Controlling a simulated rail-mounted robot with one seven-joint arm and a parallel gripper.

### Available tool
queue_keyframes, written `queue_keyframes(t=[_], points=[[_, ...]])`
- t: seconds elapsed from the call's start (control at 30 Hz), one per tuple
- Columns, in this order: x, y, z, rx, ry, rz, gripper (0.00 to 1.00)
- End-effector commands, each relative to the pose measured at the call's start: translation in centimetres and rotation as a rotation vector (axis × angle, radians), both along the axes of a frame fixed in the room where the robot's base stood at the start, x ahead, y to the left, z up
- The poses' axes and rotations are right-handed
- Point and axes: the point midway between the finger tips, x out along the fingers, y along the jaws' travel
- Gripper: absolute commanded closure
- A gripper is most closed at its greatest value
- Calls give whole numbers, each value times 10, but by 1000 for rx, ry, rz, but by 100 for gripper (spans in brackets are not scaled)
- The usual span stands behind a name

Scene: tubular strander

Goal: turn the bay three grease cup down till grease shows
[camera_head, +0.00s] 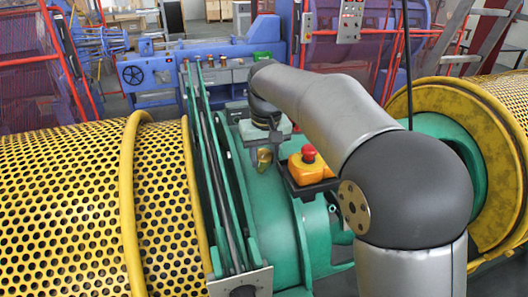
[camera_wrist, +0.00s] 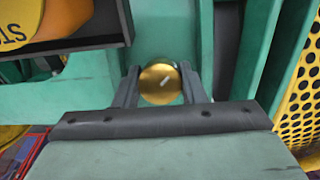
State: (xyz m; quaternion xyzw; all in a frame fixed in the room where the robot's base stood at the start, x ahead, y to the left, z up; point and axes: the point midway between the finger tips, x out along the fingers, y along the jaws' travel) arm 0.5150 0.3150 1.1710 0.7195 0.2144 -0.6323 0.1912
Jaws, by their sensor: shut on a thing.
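The grease cup is a round brass cap (camera_wrist: 160,84) with a short pale mark on its top. It sits against the green machine housing (camera_wrist: 160,32). My gripper (camera_wrist: 159,88) has one dark finger on each side of the cap and is shut on it. In the head view the brass cup (camera_head: 264,158) shows small below my gripper (camera_head: 264,150), partly hidden by it. I see no grease around the cap; its underside is hidden.
An orange box with a red stop button (camera_head: 308,154) stands on a dark bracket just right of the gripper. Green upright plates (camera_head: 212,170) stand close on the left. Yellow perforated guards (camera_head: 70,200) lie on both sides.

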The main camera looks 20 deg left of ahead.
Motion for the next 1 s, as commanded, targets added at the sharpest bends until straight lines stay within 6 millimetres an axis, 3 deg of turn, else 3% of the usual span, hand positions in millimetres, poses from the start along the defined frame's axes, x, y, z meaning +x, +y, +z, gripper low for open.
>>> queue_keyframes(t=[0.5, 1.0], points=[[0, 0, 1, 160, 100, -421, 86], [1, 0, 1, 234, 147, -621, 86]])
